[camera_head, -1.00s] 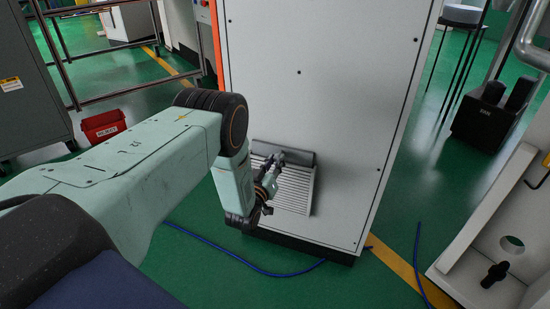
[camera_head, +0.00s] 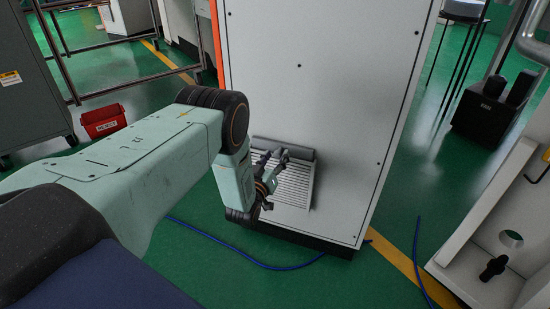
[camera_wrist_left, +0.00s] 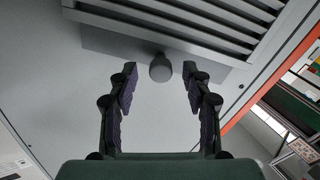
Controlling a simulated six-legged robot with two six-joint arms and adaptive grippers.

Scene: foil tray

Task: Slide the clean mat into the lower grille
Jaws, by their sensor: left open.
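The lower grille (camera_head: 294,187), a pale slatted panel, sits low on the front of a tall grey cabinet (camera_head: 318,90). A darker grey strip (camera_head: 303,154) runs along its upper edge. My left gripper (camera_head: 273,157) is in front of the grille's upper left part. In the left wrist view, my left gripper (camera_wrist_left: 160,72) is open, with a dark round knob (camera_wrist_left: 160,68) between its fingertips and a gap on each side. The slats (camera_wrist_left: 190,22) show beyond the knob. I cannot make out a clean mat. My right gripper is not in view.
A blue cable (camera_head: 245,261) lies on the green floor at the cabinet's foot. A red bin (camera_head: 103,121) stands at the left. A white frame (camera_head: 497,235) stands at the right, with a black box (camera_head: 490,112) behind it. Floor between cabinet and frame is mostly clear.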

